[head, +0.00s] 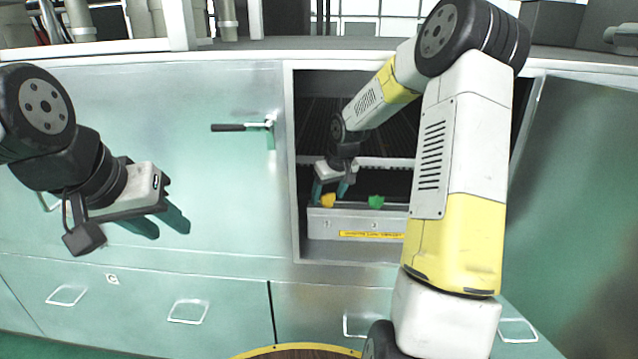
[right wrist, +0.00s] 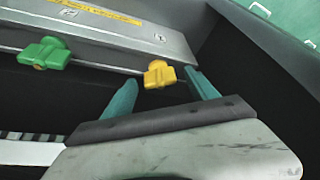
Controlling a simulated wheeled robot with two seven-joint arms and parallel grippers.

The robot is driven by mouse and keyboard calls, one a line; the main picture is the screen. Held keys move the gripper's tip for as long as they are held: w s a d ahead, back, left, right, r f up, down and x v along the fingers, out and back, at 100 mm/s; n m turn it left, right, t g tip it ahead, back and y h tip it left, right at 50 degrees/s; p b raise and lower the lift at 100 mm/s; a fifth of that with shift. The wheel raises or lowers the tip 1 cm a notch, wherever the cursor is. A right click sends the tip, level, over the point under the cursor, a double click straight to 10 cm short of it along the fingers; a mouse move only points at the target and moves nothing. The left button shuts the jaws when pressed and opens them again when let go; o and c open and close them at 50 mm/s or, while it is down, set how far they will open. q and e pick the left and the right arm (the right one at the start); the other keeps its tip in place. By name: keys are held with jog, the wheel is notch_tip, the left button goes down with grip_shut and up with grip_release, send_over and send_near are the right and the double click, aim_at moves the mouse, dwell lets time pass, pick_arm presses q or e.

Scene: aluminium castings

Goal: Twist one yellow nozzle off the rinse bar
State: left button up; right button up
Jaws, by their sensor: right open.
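A yellow nozzle (head: 328,201) sits inside the open cabinet at the left end of a grey box front. In the right wrist view the yellow nozzle (right wrist: 158,74) is on a thin grey rinse bar (right wrist: 95,65), to the right of a green nozzle (right wrist: 43,53). The green nozzle also shows in the head view (head: 376,202). My right gripper (head: 330,193) reaches into the cabinet. Its open fingers (right wrist: 160,78) point at the yellow nozzle, with one finger towards each side; contact is not clear. My left gripper (head: 167,228) is open and empty in front of the closed panel.
The cabinet opening (head: 298,150) has side walls close to my right gripper. A grey box (head: 322,226) with a yellow label (head: 372,235) stands below the nozzles. An open door (head: 570,180) is at right. A black-handled lever (head: 240,127) juts from the left panel.

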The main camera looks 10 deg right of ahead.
jog(key=shift+w+f, duration=0.15)
jog(key=shift+f, duration=0.15)
jog(key=c, duration=1.4)
jog(key=shift+d+n+y, duration=0.1)
jog(key=shift+n+y, duration=0.4)
jog(key=shift+n, duration=0.6)
jog(key=shift+c, duration=0.2)
jog(key=n+y, duration=0.1)
jog(key=n, duration=0.2)
jog(key=shift+g, duration=0.4)
jog(key=shift+n, duration=0.6)
jog(key=n+g+y, duration=0.1)
jog(key=n+g, duration=0.1)
jog(key=n, duration=0.3)
